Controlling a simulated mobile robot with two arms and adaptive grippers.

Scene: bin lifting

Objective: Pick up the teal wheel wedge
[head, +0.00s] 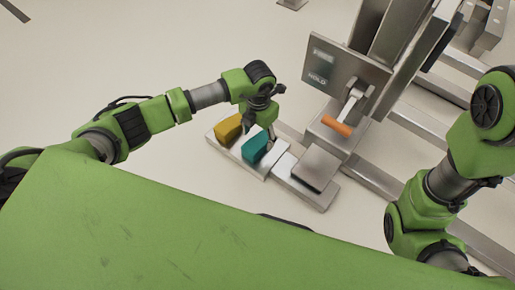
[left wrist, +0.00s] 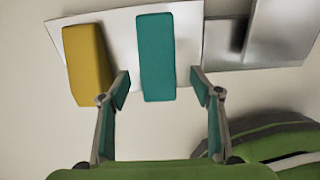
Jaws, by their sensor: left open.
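The teal wheel wedge (head: 255,147) lies on a pale metal plate (head: 222,146) beside a yellow wedge (head: 228,127). In the left wrist view the teal wedge (left wrist: 156,58) is upright in the picture, between and beyond the fingers. The yellow wedge (left wrist: 88,62) is to its left. My left gripper (left wrist: 158,88) is open, with one finger on each side of the teal wedge's near end and a gap on both sides. In the head view my left gripper (head: 268,128) is just above the wedge. My right arm shows at the right edge, but its gripper is not visible.
A metal machine with an upright panel (head: 343,70) and an orange handle (head: 336,125) stands to the right. A grey block (head: 315,167) sits right of the plate. Metal rails (head: 372,183) run along the floor. Open floor (head: 150,50) lies to the left.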

